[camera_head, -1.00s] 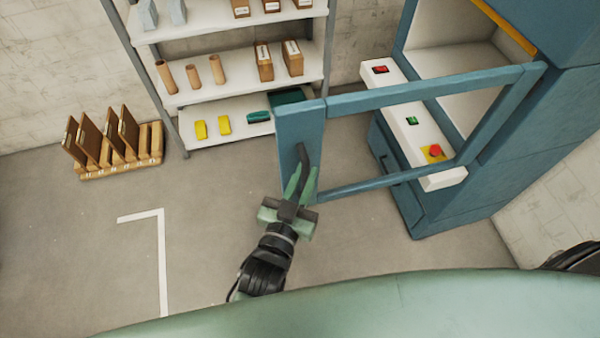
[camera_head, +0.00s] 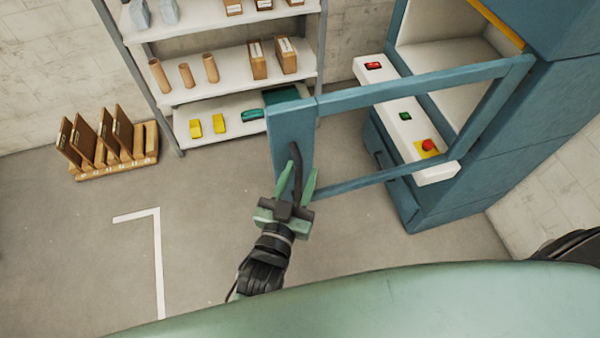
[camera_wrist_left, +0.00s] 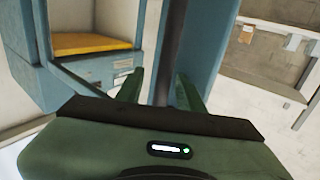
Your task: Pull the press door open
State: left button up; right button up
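The blue-framed press door (camera_head: 410,82) stands swung out from the blue press (camera_head: 500,150), with the cavity visible behind its open frame. Its dark handle (camera_head: 296,160) is on the wide panel at the door's free edge. My left gripper (camera_head: 297,180) is at the handle, its green fingers spread on either side. In the left wrist view the fingers (camera_wrist_left: 160,88) are apart with the dark handle bar (camera_wrist_left: 172,45) between them and gaps beside it. My right gripper is not in view.
A white control ledge (camera_head: 405,125) with red and green buttons is on the press front. A shelf rack (camera_head: 235,75) stands behind the door. A wooden rack with boards (camera_head: 110,145) stands on the floor at left. Floor left of my gripper is clear.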

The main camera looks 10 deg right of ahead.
pick_arm(q)
jog(key=shift+s+a+f, duration=0.15)
jog(key=shift+s+a, duration=0.15)
jog(key=shift+s, duration=0.05)
jog(key=b+v, duration=0.2)
jog(key=v, duration=0.4)
jog(key=shift+s, duration=0.4)
jog(key=shift+a, duration=0.1)
